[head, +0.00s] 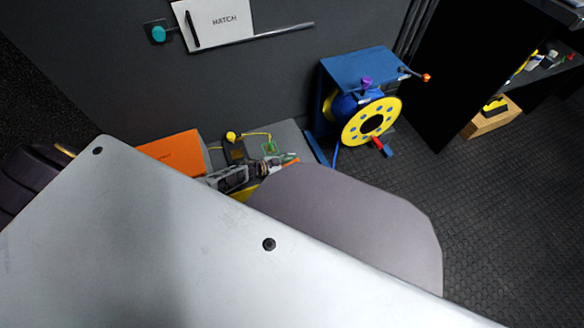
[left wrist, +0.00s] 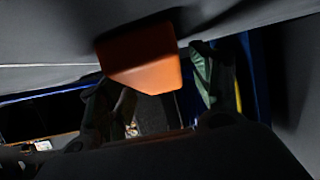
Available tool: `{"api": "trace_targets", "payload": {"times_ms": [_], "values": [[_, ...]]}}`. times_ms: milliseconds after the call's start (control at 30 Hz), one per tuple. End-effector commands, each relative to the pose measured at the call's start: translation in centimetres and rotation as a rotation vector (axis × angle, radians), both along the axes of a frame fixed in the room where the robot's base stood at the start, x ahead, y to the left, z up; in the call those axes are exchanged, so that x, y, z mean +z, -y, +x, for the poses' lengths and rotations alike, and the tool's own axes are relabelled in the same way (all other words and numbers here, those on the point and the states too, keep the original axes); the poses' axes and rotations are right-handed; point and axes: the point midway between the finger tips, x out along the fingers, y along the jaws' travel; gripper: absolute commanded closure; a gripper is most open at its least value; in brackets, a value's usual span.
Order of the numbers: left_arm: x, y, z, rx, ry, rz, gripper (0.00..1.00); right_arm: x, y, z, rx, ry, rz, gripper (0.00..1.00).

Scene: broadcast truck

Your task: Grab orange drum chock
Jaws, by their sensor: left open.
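In the left wrist view, an orange block, which I take to be the orange drum chock (left wrist: 145,62), shows close ahead, between and just beyond the gripper fingers. In the head view a small orange piece (head: 291,162) shows at the fingertips, mostly hidden. My left gripper (head: 273,165) is open over the grey ledge. Its dark fingers (left wrist: 155,85) stand on either side of the block in the left wrist view; whether they touch it I cannot tell. My right gripper is not in view.
A blue cable reel stand with a yellow drum (head: 371,121) stands right of the gripper. An orange case (head: 170,152), a yellow-corded dark box (head: 235,151) and a green item (head: 269,147) lie left and behind. Dark floor (head: 490,220) is clear at right.

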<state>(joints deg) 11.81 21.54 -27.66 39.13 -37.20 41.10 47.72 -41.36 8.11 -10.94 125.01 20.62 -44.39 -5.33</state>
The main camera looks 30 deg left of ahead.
Motion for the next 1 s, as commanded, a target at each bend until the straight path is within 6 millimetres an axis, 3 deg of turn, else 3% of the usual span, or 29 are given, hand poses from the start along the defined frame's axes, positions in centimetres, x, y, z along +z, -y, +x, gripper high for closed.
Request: {"api": "trace_targets", "payload": {"times_ms": [100,500,1000], "values": [[-0.01,-0.01,-0.01,0.0,0.0,0.0,0.36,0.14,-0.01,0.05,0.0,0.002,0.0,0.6],[0.0,-0.01,-0.02,0.0,0.0,0.0,0.87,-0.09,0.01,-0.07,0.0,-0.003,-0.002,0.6],[0.48,-0.03,0.01,0.0,0.001,-0.001,0.88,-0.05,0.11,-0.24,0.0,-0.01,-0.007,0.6]]}}
